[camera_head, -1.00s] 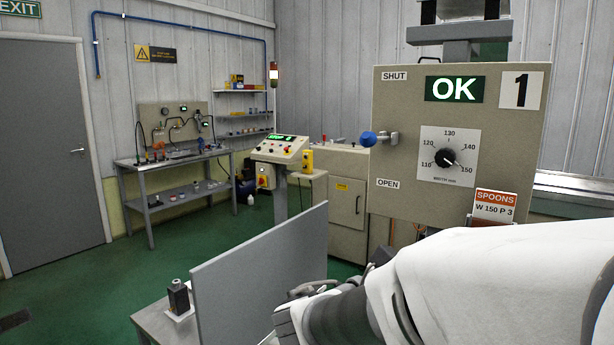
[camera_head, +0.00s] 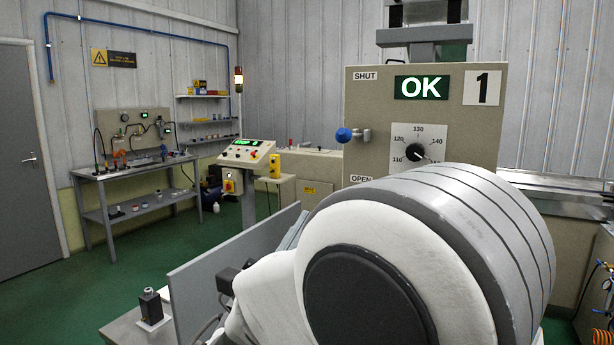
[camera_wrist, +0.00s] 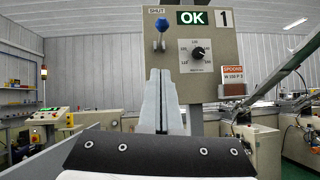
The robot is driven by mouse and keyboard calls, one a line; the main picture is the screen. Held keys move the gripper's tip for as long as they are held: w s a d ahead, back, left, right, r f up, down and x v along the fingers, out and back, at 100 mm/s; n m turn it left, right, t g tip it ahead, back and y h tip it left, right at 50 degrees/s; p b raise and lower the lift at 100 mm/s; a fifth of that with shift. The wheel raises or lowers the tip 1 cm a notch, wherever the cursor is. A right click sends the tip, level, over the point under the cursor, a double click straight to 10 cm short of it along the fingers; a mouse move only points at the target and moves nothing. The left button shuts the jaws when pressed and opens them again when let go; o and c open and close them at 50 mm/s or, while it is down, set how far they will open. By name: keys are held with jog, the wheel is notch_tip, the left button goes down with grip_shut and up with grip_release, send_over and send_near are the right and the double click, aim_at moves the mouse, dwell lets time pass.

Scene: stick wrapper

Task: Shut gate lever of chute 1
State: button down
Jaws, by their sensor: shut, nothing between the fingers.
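The chute 1 panel (camera_head: 372,110) is a beige box with a green OK display, a "1" label and a dial. Its gate lever (camera_head: 344,135) has a blue knob and sticks out from the panel's left side, about midway between the SHUT label (camera_head: 366,76) above and the OPEN label (camera_head: 361,178) below. In the wrist view the blue knob (camera_wrist: 162,25) shows just under SHUT. My gripper (camera_wrist: 160,72) is shut and empty, its fingertips below the knob and seemingly apart from it. In the head view my arm hides the gripper and the panel's lower part.
A grey upright plate (camera_head: 225,270) and a small black device (camera_head: 150,304) stand at lower left. A control console (camera_head: 247,152) and a workbench (camera_head: 125,170) are farther back. The green floor at left is open. An orange SPOONS card (camera_wrist: 232,74) hangs at the panel's right.

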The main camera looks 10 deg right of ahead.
jog(key=s+r+p+x, duration=0.1)
jog(key=r+x, duration=0.1)
jog(key=x, duration=1)
jog(key=shift+a+r, duration=0.2)
jog(key=shift+r, duration=0.2)
jog(key=shift+s+p, duration=0.1)
jog(key=shift+p, duration=0.25)
